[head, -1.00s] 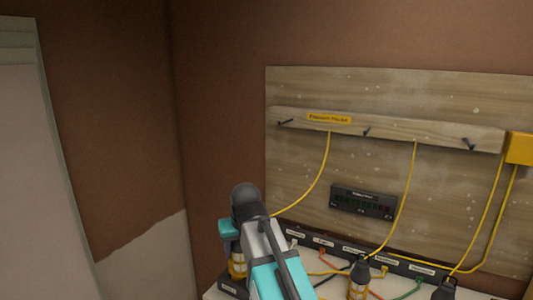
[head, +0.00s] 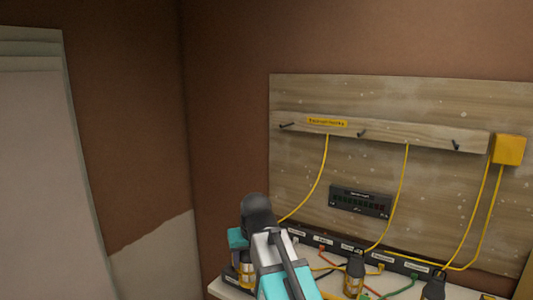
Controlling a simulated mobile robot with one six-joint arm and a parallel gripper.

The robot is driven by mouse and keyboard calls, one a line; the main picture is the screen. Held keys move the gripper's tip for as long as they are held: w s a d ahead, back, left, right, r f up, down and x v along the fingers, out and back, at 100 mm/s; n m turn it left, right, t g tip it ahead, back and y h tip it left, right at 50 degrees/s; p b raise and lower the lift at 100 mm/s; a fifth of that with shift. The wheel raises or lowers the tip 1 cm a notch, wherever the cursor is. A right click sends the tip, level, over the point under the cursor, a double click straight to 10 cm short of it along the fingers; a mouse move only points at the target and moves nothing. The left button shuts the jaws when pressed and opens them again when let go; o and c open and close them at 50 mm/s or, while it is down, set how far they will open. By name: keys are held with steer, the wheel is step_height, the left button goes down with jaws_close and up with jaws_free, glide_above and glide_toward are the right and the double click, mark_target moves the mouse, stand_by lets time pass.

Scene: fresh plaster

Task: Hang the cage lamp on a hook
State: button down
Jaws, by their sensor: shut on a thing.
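My teal and white gripper (head: 240,245) is at lower centre, partly hidden by my own wrist. It is shut on a cage lamp (head: 246,274), dark with an amber middle, which shows just below it. A second cage lamp (head: 353,279) stands on the shelf to the right, and a third (head: 434,288) is at the bottom right, partly cut off. The wooden rail (head: 425,139) above carries three dark hooks: left (head: 288,126), middle (head: 361,134) and right (head: 456,146). No lamp hangs on them. My gripper is below and left of the hooks.
Yellow cables (head: 405,185) run from the rail and a yellow box (head: 508,149) down to the lamps. A dark display (head: 360,201) sits on the board (head: 430,210). A labelled dark strip (head: 400,263) with coloured wires runs along the pale shelf (head: 222,289).

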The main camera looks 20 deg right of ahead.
steer(key=shift+s+d+f, duration=0.1)
steer(key=shift+s+f, duration=0.15)
steer(key=shift+f, duration=0.05)
steer(key=shift+s+f+b, duration=0.1)
steer(key=shift+s+b, duration=0.3)
steer(key=shift+s, duration=0.3)
steer(key=shift+s+d+f, duration=0.1)
steer(key=shift+s+f, duration=0.25)
steer(key=shift+s, duration=0.15)
